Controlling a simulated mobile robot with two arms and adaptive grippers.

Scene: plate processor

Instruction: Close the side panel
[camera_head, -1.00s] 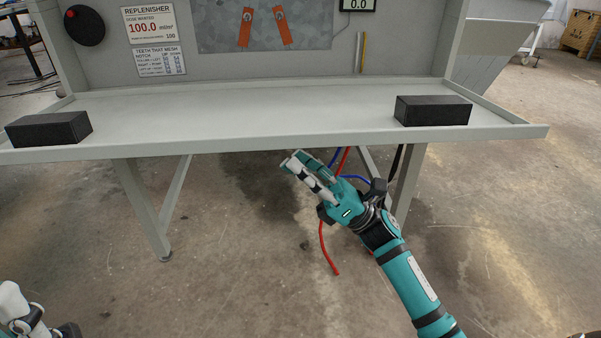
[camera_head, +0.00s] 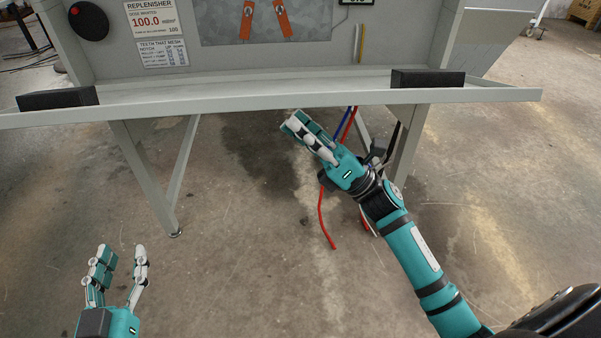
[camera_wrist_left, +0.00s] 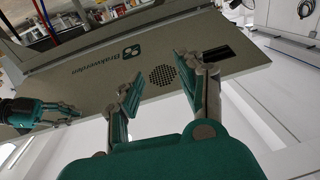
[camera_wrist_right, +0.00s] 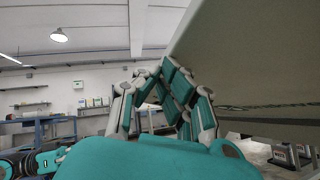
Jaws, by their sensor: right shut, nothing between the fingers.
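The side panel (camera_head: 250,92) stands out from the machine like a shelf, roughly level, with black blocks at its left (camera_head: 57,99) and right (camera_head: 428,79) ends. Its lettered underside (camera_wrist_left: 118,75), with a round vent grille and a dark slot, shows in the left wrist view. My left gripper (camera_head: 122,255) is open and empty, lower left, clear of the panel.
The machine's back wall carries a red knob (camera_head: 88,22), signs and orange levers. Legs (camera_head: 150,180) stand below the panel. A red hose (camera_head: 325,222) and blue hoses hang near my right wrist. The floor in front is free.

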